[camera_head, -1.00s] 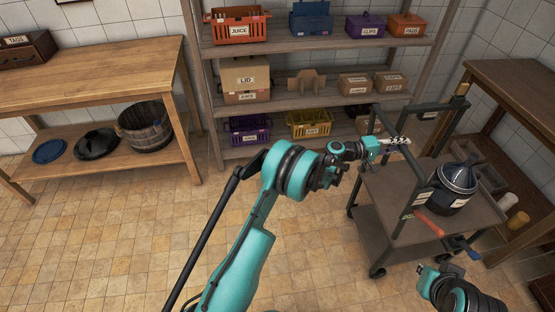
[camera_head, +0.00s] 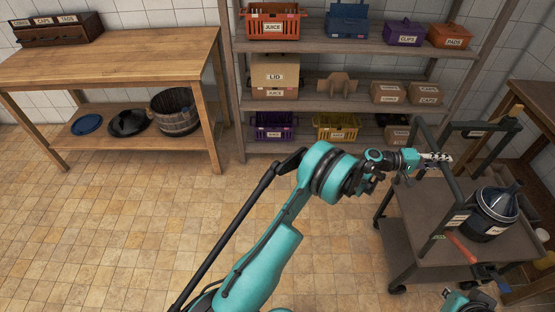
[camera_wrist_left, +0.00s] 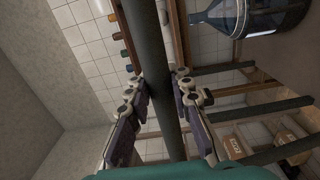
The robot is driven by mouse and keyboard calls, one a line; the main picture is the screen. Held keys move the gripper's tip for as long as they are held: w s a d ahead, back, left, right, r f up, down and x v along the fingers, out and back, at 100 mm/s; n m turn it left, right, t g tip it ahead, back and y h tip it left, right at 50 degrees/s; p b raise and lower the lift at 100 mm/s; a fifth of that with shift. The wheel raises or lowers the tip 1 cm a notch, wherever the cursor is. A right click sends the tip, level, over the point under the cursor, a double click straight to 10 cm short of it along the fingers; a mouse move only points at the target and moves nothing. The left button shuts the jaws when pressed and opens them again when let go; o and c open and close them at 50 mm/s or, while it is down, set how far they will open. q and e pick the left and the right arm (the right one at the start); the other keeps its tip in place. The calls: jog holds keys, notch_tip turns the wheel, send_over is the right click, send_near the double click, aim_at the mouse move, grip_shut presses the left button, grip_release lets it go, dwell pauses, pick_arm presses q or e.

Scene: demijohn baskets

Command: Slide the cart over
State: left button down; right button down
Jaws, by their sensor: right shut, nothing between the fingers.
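The cart (camera_head: 420,205) is a dark two-shelf trolley on casters at the right of the head view, with dark upright frames at its ends. My left gripper (camera_head: 437,159) is at the upright frame at the cart's left end. In the left wrist view its two fingers (camera_wrist_left: 160,83) lie on either side of a dark bar (camera_wrist_left: 152,40), close against it, and look shut on it. My right gripper (camera_head: 449,294) is shut and empty at the bottom edge, low beside the cart, partly cut off.
A shelf rack (camera_head: 350,103) with crates and boxes stands at the back. A wooden bench (camera_head: 120,57) is at the left, another table (camera_head: 538,105) at the right behind the cart. A red-handled tool (camera_head: 461,249) is at the cart's near side. The tiled floor left of the cart is clear.

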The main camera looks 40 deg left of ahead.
pick_arm(q)
jog(key=c, duration=1.3)
grip_release()
jog(key=shift+d+f, duration=0.2)
jog(key=shift+d, duration=0.15)
jog(key=shift+a+r, duration=0.15)
jog(key=shift+w, duration=0.1)
jog(key=shift+a, duration=0.25)
jog(key=b+v, duration=0.2)
jog(key=v, duration=0.9)
jog(key=shift+s+a, duration=0.25)
